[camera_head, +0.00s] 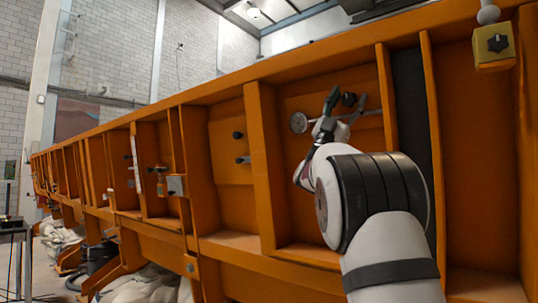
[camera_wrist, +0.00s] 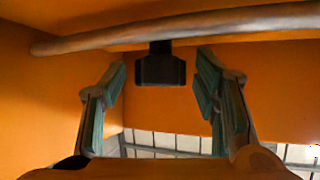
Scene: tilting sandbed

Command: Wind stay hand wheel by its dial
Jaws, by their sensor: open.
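My gripper (camera_head: 348,97) reaches into a bay of the orange sandbed (camera_head: 262,165) in the head view. It is open, with one finger on each side of a black knob (camera_head: 349,99). In the wrist view a black blocky fitting (camera_wrist: 160,68) sits between the spread fingers, with a gap on both sides. It hangs below a grey rod (camera_wrist: 200,27) that crosses the top. In the head view a round silver disc (camera_head: 299,122) stands just left of my gripper. I cannot tell whether the disc or the black knob is the hand wheel or its dial.
Upright orange ribs (camera_head: 262,165) flank the bay closely. A yellow box with a black knob (camera_head: 494,47) is at the top right. Other bays to the left hold small black fittings (camera_head: 240,135). Sacks (camera_head: 140,285) lie under the bed.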

